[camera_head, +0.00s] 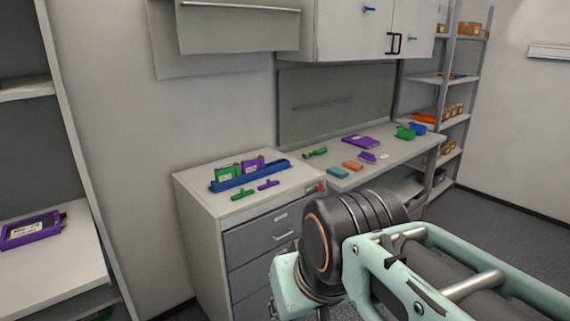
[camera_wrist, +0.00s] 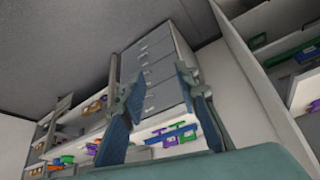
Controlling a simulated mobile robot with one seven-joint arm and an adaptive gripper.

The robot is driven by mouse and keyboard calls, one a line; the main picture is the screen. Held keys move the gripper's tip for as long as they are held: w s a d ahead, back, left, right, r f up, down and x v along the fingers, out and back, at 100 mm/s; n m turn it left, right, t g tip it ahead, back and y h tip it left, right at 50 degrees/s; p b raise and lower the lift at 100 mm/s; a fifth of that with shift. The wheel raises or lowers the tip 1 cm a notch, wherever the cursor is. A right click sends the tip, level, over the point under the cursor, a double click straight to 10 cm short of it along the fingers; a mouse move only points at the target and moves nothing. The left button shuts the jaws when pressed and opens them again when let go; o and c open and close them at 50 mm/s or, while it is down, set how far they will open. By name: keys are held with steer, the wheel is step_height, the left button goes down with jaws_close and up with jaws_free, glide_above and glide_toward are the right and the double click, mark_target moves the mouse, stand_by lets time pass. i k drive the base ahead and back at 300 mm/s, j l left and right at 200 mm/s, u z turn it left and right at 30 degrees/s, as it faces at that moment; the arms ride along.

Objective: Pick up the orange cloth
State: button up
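A small flat orange piece (camera_head: 352,166), which looks like a folded cloth, lies near the front edge of the workbench beside a similar teal piece (camera_head: 338,172). It is too small to be sure of its material. My gripper (camera_wrist: 160,86) shows in the wrist view with its two fingers wide apart and nothing between them. In the head view my arm fills the lower right, and the fingers are hidden or out of frame. My gripper is well away from the workbench. I cannot pick out the orange piece in the wrist view.
The workbench (camera_head: 400,154) also holds purple, green and blue items. A drawer cabinet (camera_head: 210,222) at its left carries a blue tray (camera_head: 250,180). A shelf rack (camera_head: 447,78) stands behind at right, with another orange item (camera_head: 425,117). Floor at right is clear.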

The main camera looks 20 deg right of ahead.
mark_target(355, 166)
steer(key=z, duration=1)
steer(key=u, duration=2.45)
steer(key=z, duration=2.4)
steer(key=i+z, duration=0.1)
steer(key=i, duration=0.25)
